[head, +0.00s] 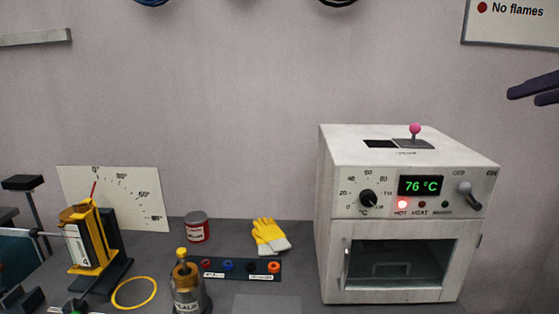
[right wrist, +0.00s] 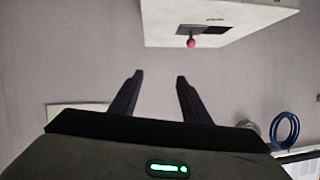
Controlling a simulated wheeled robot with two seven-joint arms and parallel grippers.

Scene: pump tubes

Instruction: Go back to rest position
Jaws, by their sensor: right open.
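My right gripper (head: 523,98) is at the right edge of the head view, in the air to the right of the white oven and above its top. Its two dark fingers point left. In the right wrist view the same gripper (right wrist: 160,76) has its fingers spread apart with nothing between them. The oven's pink-knobbed lever (right wrist: 191,42) shows beyond the fingertips there, apart from them. I cannot make out my left gripper in the head view.
The white oven (head: 343,180) stands on the grey bench, its display reading 76 °C. A yellow stand (head: 87,238), dial board (head: 130,190), red tin (head: 197,227), yellow gloves (head: 269,236) and metal bottle (head: 188,288) stand left. The air above the bench is clear.

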